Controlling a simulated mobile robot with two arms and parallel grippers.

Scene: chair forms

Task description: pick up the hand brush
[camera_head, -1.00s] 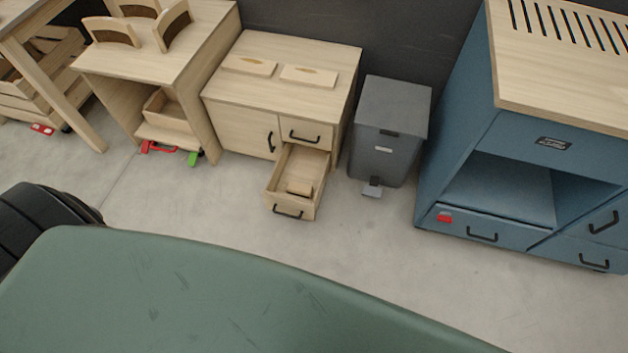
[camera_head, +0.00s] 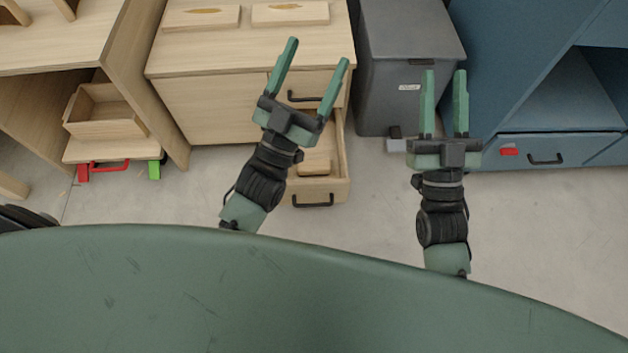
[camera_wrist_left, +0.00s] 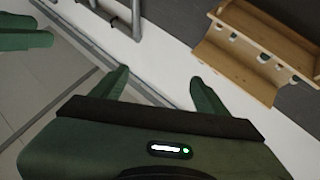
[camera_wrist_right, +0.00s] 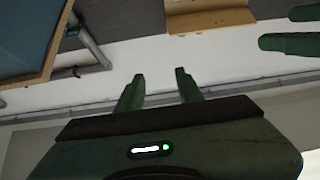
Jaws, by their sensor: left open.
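I cannot make out a hand brush for sure. A small light wooden block-like item (camera_head: 315,160) lies in the open drawer (camera_head: 321,190) of the wooden cabinet (camera_head: 207,107); it is partly hidden by my left gripper. My left gripper (camera_head: 318,50) is open and empty, raised in front of the cabinet with its fingers pointing up and right in the head view. My right gripper (camera_head: 444,75) is open and empty, in front of the grey bin. The wrist views show both pairs of fingers apart with nothing between them.
The grey pedal bin (camera_head: 405,60) stands right of the cabinet. A blue cabinet (camera_head: 475,80) with a red tag is further right. At left, a wooden shelf unit (camera_head: 145,80) holds a box (camera_head: 105,112). The floor (camera_head: 330,225) in front is clear.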

